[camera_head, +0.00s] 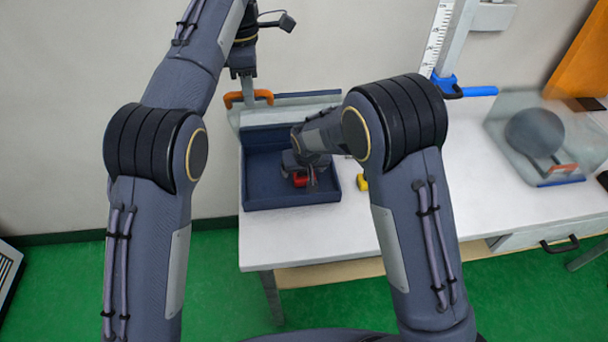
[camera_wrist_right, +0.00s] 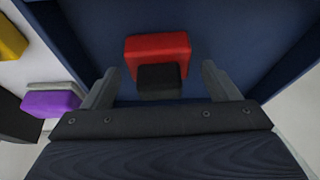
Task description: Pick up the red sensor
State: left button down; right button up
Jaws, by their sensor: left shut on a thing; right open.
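The red sensor (camera_head: 300,180), a red block with a black part, lies in the dark blue tray (camera_head: 262,203). In the right wrist view the red sensor (camera_wrist_right: 157,47) sits between the two fingers of my right gripper (camera_wrist_right: 160,70). The fingers are open on either side, with a gap to it on both sides. In the head view my right gripper (camera_head: 306,177) is down inside the tray, partly hiding the sensor. My left gripper (camera_head: 248,92) is shut on an orange handle (camera_head: 235,100) behind the tray; its fingertips are hard to make out.
A yellow block (camera_head: 362,183) lies right of the tray. The right wrist view also shows a purple block (camera_wrist_right: 50,103) outside it. A clear box (camera_head: 550,140) and a blue-based measuring column (camera_head: 446,84) stand farther right. The white table (camera_head: 480,190) is mostly clear between them.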

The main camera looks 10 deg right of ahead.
pick_arm(q)
jog(key=shift+f, duration=0.15)
pick_arm(e)
jog(key=shift+w+f, duration=0.1)
jog(key=shift+f, duration=0.15)
jog(key=c, duration=1.1)
jog(key=shift+r, duration=0.1)
jog(key=shift+c, duration=0.2)
